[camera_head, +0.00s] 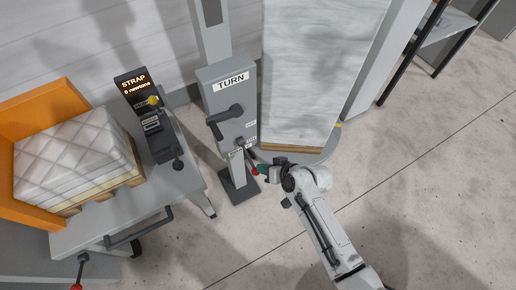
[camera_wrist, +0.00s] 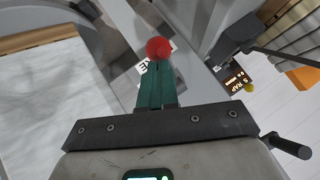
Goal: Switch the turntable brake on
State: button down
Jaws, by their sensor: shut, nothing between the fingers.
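Below the crank, a short lever with a red ball end (camera_head: 255,171) points down and toward me. Small white labels sit beside the lever, too small to read surely. My gripper (camera_head: 264,168) is shut and empty, its green fingers right at the red ball. In the wrist view the red ball (camera_wrist: 158,47) shows just past the tips of my gripper (camera_wrist: 157,66); I cannot tell whether they touch.
A tall white wrapped load (camera_head: 315,75) stands on the round grey turntable (camera_head: 322,153), right of the post. At left, a grey cart (camera_head: 178,195) carries a quilted white block (camera_head: 75,150) against an orange panel (camera_head: 50,95). The STRAP unit (camera_head: 133,86) reads 0 newtons. Floor at lower right is clear.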

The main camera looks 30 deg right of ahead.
jog(key=shift+w+f+b, duration=0.1)
jog(key=shift+f+b, duration=0.5)
jog(key=shift+f, duration=0.15)
jog(key=shift+a+f, duration=0.1)
